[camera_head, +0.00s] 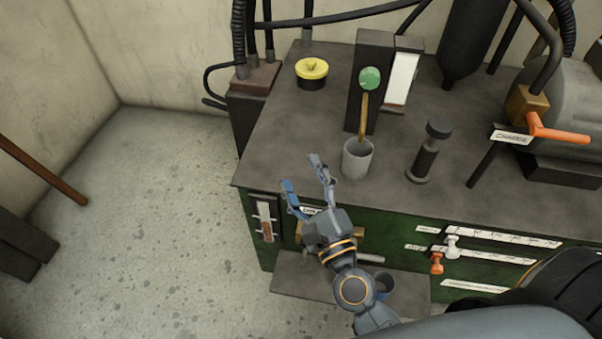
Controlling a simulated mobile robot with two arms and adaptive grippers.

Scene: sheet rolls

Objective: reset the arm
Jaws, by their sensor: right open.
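My right gripper (304,185) is open, with nothing between its fingers. It is seen from above near the front left edge of the dark workbench top (265,150). One fingertip looks blue, the other grey. My right arm comes up from the bottom of the view, in front of the green cabinet front (395,270). My left gripper is not in the view.
A grey cup (357,160) holding a green-topped stick (370,80) stands just right of the gripper. A black knob post (427,155), a yellow-lidded pot (312,70) and a lever with an orange handle (560,134) are on the bench. Open floor (150,230) lies left.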

